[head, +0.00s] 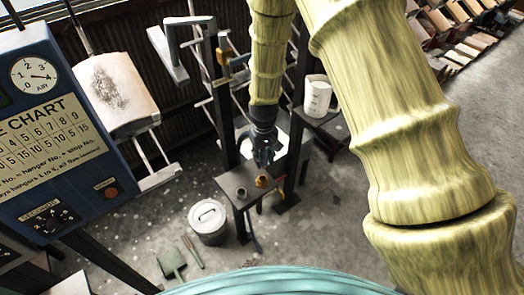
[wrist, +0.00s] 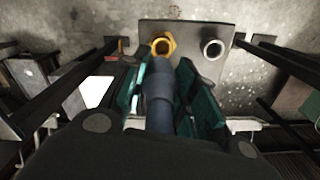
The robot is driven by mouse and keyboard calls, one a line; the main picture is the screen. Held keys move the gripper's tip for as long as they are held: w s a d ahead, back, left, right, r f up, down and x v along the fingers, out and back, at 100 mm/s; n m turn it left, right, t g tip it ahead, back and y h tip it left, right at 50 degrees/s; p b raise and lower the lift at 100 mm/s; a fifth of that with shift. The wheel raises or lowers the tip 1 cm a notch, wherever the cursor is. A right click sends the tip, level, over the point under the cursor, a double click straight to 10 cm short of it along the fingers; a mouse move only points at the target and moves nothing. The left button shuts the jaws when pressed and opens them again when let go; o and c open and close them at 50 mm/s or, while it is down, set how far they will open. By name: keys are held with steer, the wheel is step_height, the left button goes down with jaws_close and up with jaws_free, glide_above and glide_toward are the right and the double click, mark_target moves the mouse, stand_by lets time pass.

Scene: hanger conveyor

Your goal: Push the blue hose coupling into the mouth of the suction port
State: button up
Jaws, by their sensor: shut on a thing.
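My gripper (wrist: 160,78) is shut on the blue hose coupling (wrist: 158,100), a dark blue tube between its teal fingers in the wrist view. In the head view my gripper (head: 264,155) points down above a small dark plate (head: 232,178); the coupling is hard to make out there. The plate bears two round mouths: a yellow one (wrist: 163,45) and a grey one (wrist: 212,48). Which is the suction port is not marked. The coupling's front end lies just short of the yellow mouth in the wrist view, roughly in line with it. I cannot tell whether they touch.
Dark posts (head: 222,125) stand on both sides of the plate, close to my gripper. A lidded bucket (head: 208,222) and a dustpan (head: 171,262) are on the floor. A white canister (head: 317,97) stands at the right. A blue chart panel (head: 50,125) is at the left.

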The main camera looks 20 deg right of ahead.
mark_target(263, 167)
steer(key=shift+a+f, duration=0.15)
steer(key=shift+f, duration=0.25)
steer(key=shift+a+f+b, duration=0.1)
steer(key=shift+f+b, duration=1.5)
steer(key=shift+f, duration=0.8)
steer(key=shift+s, duration=0.15)
steer(key=shift+f+b, duration=0.65)
steer(key=shift+f, duration=1.1)
stand_by(1.6)
steer(key=o, duration=0.7)
